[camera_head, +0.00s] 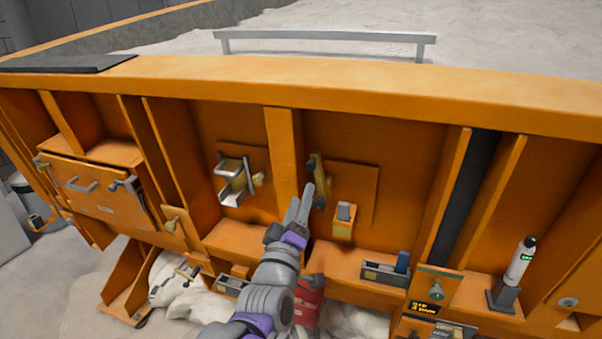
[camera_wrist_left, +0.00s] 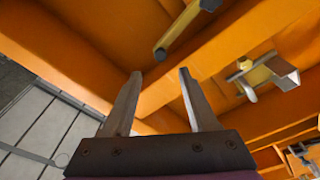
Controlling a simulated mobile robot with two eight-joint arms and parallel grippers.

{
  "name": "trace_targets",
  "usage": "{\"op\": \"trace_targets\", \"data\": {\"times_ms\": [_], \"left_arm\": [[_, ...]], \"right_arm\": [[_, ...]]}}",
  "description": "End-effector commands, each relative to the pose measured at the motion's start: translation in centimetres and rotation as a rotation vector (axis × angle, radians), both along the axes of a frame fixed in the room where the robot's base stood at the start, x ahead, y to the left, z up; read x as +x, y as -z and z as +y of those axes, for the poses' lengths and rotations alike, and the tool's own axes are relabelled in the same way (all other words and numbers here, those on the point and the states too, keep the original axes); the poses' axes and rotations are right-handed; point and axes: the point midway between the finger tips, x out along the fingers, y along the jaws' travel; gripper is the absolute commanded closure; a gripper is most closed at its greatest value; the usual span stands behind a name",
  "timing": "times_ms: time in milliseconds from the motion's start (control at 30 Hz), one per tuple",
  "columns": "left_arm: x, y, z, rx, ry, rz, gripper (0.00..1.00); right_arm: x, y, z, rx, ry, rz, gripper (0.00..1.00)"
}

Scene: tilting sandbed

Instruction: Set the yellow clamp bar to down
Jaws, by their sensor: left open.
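The yellow clamp bar (camera_head: 318,167) is mounted on the orange panel, just right of the upright orange post, and its upper part stands roughly upright. My left gripper (camera_head: 300,201) is open and empty, in front of the post and just left of the bar's lower part. Its two fingers (camera_wrist_left: 160,74) are spread in the wrist view, with a visible gap to the bar. My right gripper is not in view.
A metal bracket with a yellow piece (camera_head: 236,181) is left of the post. A small block on an orange holder (camera_head: 344,213) is to the right. Below are a tray with a blue item (camera_head: 386,271) and a white cylinder (camera_head: 520,262). The orange top rim (camera_head: 330,91) runs above.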

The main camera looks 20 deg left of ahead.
Motion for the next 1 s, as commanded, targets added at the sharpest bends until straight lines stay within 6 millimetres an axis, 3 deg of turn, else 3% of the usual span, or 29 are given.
{"op": "trace_targets", "data": {"times_ms": [200,400,600,867,1000], "left_arm": [[4.3,-1.1,0.3,0.003,-0.001,0.001,0.41],[7.2,-1.9,0.4,0.002,0.0,0.002,0.41],[8.5,-2.1,0.5,0.003,0.0,0.002,0.41],[8.6,-2.1,0.5,0.003,0.0,0.002,0.41],[8.6,-2.1,0.5,0.003,0.0,0.002,0.65]], "right_arm": [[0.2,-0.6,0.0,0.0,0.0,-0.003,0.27],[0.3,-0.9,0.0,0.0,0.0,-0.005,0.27],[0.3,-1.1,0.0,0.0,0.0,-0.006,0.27],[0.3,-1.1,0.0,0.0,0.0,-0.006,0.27],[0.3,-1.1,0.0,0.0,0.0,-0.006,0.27]]}}
